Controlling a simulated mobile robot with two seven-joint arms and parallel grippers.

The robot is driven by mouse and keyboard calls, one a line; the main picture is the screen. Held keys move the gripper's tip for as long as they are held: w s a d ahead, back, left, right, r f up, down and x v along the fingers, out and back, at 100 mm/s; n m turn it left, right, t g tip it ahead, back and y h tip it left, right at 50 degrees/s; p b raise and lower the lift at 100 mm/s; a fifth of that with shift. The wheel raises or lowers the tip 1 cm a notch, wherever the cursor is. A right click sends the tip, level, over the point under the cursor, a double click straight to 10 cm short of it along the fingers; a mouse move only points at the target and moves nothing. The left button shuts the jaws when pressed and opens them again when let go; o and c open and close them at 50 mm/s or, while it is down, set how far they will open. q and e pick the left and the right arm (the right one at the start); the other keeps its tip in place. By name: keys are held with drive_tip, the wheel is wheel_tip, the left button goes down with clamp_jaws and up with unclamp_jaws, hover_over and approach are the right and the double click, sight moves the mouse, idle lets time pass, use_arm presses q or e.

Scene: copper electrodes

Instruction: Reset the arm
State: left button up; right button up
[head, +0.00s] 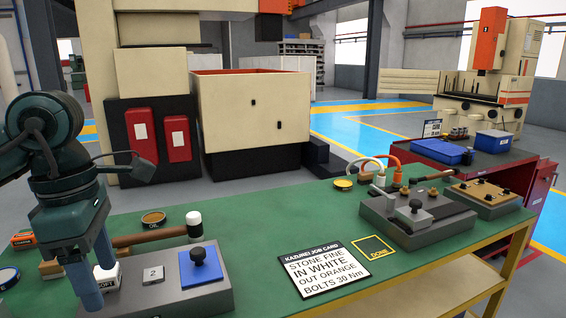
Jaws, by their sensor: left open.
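My left arm comes in from the left, and its gripper (97,278) points down over the left part of the green table (260,215). Its two fingers are apart, with no held object visible between them. It is in front of the left end of a grey block (150,290), which carries a label "2" and a blue plate (204,266) with a black knob. I cannot tell whether the fingers touch anything. My right gripper is not in view.
The job card (324,273) and yellow "DONE" square (373,247) lie mid-table. A grey fixture (440,225) and a wooden board (487,200) stand at the right. Green surface is clear near the front.

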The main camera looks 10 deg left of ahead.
use_arm(q)
drive_tip(key=s+d+f+g+h, duration=0.25)
drive_tip(key=d+h, duration=0.25)
drive_tip(key=d, duration=0.5)
drive_tip(key=s+d+f+g+h, duration=0.2)
drive_tip(key=d+g+h, duration=0.3)
drive_tip(key=d, duration=0.5)
drive_tip(key=w+d+r+n+t+h, duration=0.35)
drive_tip(key=d+n+t+h, duration=0.3)
drive_tip(key=n+h, duration=0.5)
drive_tip(key=w+a+f+n+t+y, duration=0.4)
drive_tip(key=f+n+t, duration=0.4)
drive_tip(key=n, duration=0.4)
drive_tip(key=w+a+f+n+t+y, duration=0.3)
drive_tip(key=f+n+t+y, duration=0.3)
drive_tip(key=n+t, duration=0.6)
drive_tip(key=s+a+f+n+g+y+p, duration=0.3)
drive_tip(key=s+f+n+g+y, duration=0.1)
drive_tip(key=f, duration=0.5)
drive_tip(key=s+a+f+n+g+y+p, duration=0.3)
drive_tip(key=s+f+n+g+y, duration=0.1)
drive_tip(key=f, duration=0.5)
drive_tip(key=shift+s+a+n+y, duration=0.25)
drive_tip(key=shift+s+n+y, duration=0.2)
drive_tip(key=shift+s+n, duration=0.65)
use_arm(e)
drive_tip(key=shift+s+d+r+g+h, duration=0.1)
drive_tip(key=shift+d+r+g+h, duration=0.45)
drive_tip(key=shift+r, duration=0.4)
